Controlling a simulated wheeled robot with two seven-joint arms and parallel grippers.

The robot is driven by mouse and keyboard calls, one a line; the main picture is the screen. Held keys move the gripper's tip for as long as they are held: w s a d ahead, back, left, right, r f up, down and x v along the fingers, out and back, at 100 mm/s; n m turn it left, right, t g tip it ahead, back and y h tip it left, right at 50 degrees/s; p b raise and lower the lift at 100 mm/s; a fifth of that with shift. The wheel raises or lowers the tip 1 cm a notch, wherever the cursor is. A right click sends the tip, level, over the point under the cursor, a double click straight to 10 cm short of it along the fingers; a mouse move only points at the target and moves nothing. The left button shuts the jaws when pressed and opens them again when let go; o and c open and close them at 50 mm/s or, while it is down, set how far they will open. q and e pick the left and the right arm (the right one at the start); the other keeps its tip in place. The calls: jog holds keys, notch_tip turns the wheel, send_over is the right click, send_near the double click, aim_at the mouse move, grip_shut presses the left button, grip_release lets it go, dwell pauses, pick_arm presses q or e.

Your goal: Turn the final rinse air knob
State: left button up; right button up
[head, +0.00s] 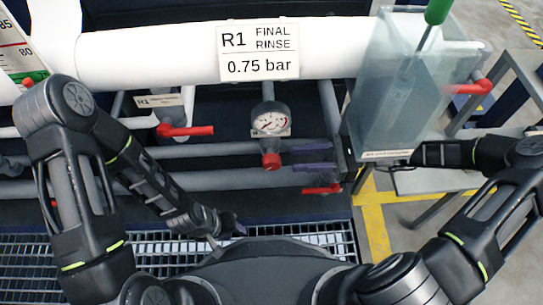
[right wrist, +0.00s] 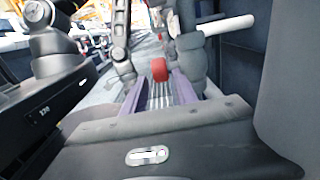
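The red air knob (head: 271,161) sits under a round pressure gauge (head: 269,122), below the sign (head: 259,52) reading "R1 FINAL RINSE 0.75 bar". My right gripper (head: 295,156) reaches in from the right with its two purple fingers apart, one above the other, tips just right of the knob. In the right wrist view the red knob (right wrist: 160,70) shows beyond and between the open fingers; I cannot tell whether they touch it. My left gripper (head: 222,228) hangs low over the floor grating, away from the knob; its fingers are too small to read.
A red-handled valve (head: 185,131) is left of the gauge, another (head: 322,189) below my right fingers. A translucent container (head: 410,85) hangs at the right, partly hiding my right arm. Grey pipes (head: 215,149) run behind the knob. Grating (head: 170,250) lies below.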

aim_at(271, 161)
jog(key=a+b, duration=0.2)
jog(key=a, duration=0.5)
jog(key=shift+a, duration=0.4)
jog(key=shift+c, duration=0.4)
grip_shut()
